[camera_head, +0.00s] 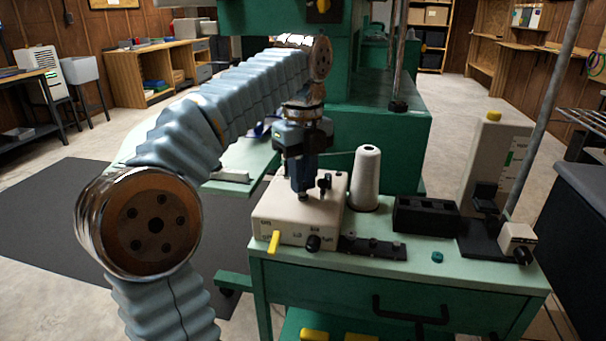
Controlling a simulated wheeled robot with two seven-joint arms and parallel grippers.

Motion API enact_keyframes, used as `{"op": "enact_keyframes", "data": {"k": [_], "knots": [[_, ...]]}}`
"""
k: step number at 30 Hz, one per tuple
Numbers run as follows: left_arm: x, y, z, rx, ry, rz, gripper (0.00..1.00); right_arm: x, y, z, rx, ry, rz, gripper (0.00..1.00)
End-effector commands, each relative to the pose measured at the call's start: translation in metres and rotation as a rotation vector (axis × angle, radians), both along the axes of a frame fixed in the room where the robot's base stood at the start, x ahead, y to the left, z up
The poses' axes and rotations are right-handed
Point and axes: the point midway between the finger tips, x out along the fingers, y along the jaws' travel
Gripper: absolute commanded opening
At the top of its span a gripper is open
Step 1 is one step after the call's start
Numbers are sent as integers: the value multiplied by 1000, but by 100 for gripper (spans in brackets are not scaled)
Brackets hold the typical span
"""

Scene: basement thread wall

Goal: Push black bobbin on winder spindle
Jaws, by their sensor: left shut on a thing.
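The winder (272,214) is a cream box on the green cabinet top, with a yellow lever (273,242) and a black knob (313,243) at its front. My left gripper (303,192) points straight down over the top of the winder, its fingertips close to the top face. It is shut on the black bobbin, which is mostly hidden between the fingers. The spindle is hidden behind the fingertips, so I cannot tell whether the bobbin is around it. A small black post (324,183) stands just right of the fingers. My right gripper is out of view.
A white thread cone (366,178) stands right behind the winder. A black box (426,216), a black strip (372,248) and a small teal piece (437,257) lie on the cabinet top (400,275). A grey pole (545,110) rises at the right.

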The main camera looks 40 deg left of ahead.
Motion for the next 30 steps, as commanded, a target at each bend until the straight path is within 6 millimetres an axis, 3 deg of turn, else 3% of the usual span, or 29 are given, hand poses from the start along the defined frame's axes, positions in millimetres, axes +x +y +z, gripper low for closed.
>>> {"op": "enact_keyframes", "data": {"k": [29,30], "knots": [[0,0,-4,0,1,0,0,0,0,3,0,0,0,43],[0,0,-4,0,1,0,22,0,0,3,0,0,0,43]]}}
